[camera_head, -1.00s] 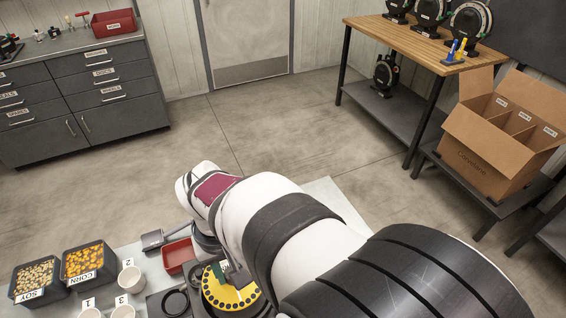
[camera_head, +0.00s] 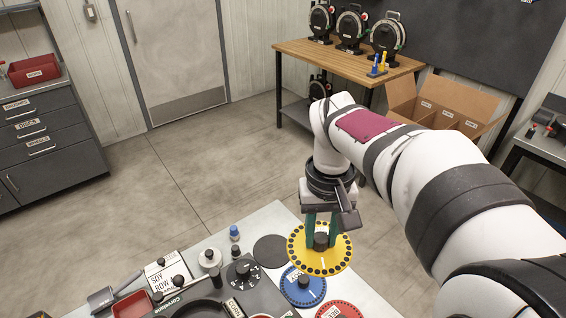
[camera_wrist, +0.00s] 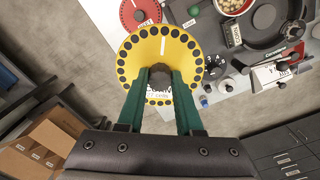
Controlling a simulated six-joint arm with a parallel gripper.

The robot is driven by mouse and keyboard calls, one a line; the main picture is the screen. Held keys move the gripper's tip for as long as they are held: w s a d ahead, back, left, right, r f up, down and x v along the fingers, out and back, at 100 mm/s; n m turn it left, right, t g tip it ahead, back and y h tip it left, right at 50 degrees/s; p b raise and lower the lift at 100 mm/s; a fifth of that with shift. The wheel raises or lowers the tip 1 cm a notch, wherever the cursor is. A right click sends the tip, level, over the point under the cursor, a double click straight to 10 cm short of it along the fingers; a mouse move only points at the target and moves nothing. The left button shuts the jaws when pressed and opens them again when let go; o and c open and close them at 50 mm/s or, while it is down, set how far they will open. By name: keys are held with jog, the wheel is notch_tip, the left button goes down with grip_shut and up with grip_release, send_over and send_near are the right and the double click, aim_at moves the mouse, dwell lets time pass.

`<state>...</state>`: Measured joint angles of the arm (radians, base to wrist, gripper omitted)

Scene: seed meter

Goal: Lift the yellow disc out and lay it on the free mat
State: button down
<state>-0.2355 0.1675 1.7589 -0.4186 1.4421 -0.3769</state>
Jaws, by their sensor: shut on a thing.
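My gripper (camera_head: 320,238) is shut on the hub of the yellow disc (camera_head: 337,257), a flat round plate with dark dots around its rim. The disc hangs about level in the air at the table's right edge, beside the free mat. That dark grey round mat (camera_head: 268,249) lies bare just left of the disc. The wrist view shows the yellow disc (camera_wrist: 129,66) with my gripper's green fingers (camera_wrist: 160,78) at its middle; I cannot make out the mat there. The seed meter (camera_head: 205,305) is only partly in view at the bottom.
A blue disc (camera_head: 302,290) lies just below the yellow one in the picture, and a red disc (camera_head: 340,312) beyond it at the bottom edge. A small blue-topped bottle (camera_head: 235,234) stands left of the mat. A red tray (camera_head: 132,306) sits lower left.

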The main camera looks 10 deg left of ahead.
jog(key=d+r+m, duration=0.2)
jog(key=d+r, duration=0.1)
jog(key=d, duration=0.5)
jog(key=n, duration=0.3)
send_over(273, 251)
notch_tip(273, 251, down, 20)
jog(key=shift+w+a+f, duration=0.1)
jog(key=shift+f, duration=3.05)
jog(key=shift+f, duration=0.45)
jog(key=shift+c, duration=2.4)
grip_release()
jog(key=shift+o, duration=0.2)
jog(key=shift+o, duration=1)
